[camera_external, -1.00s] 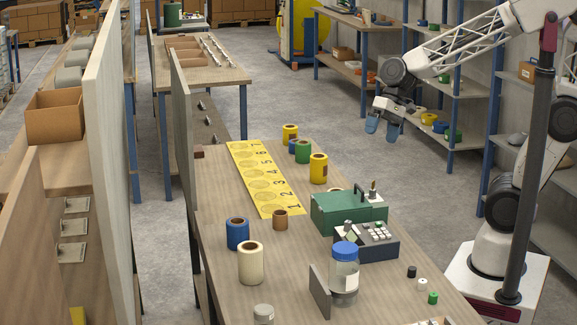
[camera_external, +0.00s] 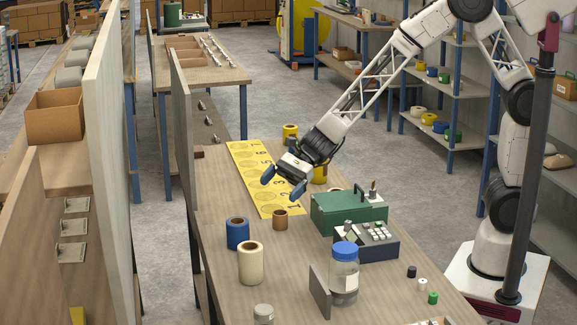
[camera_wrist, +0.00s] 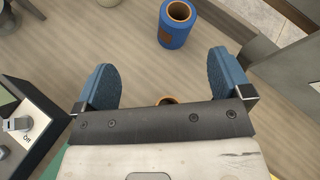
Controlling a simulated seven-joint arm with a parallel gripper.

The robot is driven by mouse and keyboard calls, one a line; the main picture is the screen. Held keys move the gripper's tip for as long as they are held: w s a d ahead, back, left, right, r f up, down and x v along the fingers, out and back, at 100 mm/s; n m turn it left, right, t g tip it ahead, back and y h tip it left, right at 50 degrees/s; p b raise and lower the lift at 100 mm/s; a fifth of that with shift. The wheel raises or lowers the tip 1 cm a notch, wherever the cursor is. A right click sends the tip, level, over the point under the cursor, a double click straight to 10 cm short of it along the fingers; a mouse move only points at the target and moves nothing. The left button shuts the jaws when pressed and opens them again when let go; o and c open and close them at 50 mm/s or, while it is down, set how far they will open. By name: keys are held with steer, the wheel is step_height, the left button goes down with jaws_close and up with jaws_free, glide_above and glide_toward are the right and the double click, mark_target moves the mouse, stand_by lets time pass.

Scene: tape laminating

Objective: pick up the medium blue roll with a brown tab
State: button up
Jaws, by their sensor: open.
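The medium blue roll (camera_external: 237,235) stands upright on the table, left of the brown roll and behind the cream roll. The wrist view shows the blue roll (camera_wrist: 174,30) at the top middle, with a brown tab on its side and a brown core. My gripper (camera_external: 284,182) is open and empty, above the yellow numbered mat (camera_external: 257,178). In the wrist view my gripper's blue fingers (camera_wrist: 166,84) are spread apart, and the blue roll lies beyond them, apart from both.
The brown roll (camera_external: 280,219) stands near the blue one; in the wrist view it is mostly hidden by my gripper. The cream roll (camera_external: 250,263) stands in front. A green case (camera_external: 340,214), a control box (camera_external: 367,243) and a blue-lidded jar (camera_external: 344,272) occupy the right side.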

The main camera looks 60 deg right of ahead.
mark_target(239, 227)
steer(key=w+a+f+m, duration=0.1)
steer(key=a+f, duration=0.1)
steer(key=w+a+f+m+t, duration=0.1)
steer(key=f+m, duration=0.1)
steer(key=w+a+f+m, duration=0.1)
steer(key=a+f, duration=0.1)
steer(key=shift+w+a+f+m+t, duration=0.3)
steer(key=shift+w+a, duration=0.05)
steer(key=shift+a, duration=0.1)
steer(key=shift+x, duration=1.2)
steer(key=shift+x, duration=2.6)
steer(key=c, duration=1)
steer(key=shift+r, duration=0.2)
steer(key=shift+c, duration=0.2)
